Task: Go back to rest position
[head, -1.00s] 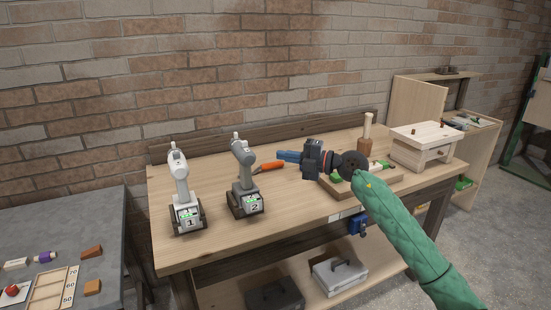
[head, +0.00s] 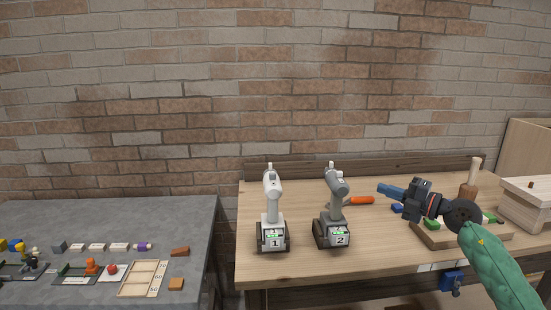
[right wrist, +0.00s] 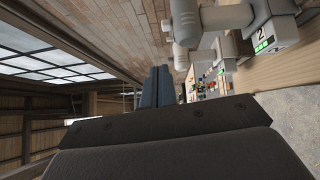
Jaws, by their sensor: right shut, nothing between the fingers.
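My right gripper (head: 384,190) is in the head view over the right part of the wooden workbench. Its arm, in a green sleeve, comes in from the lower right. Its blue fingers point left and are shut with nothing between them. In the right wrist view the shut fingers (right wrist: 163,86) point away from the camera, apart from any object. My left gripper is not in view.
A white drill (head: 271,195) marked 1 and a grey drill (head: 335,200) marked 2 stand on the workbench (head: 300,267). A grey table (head: 110,215) with small blocks is at left.

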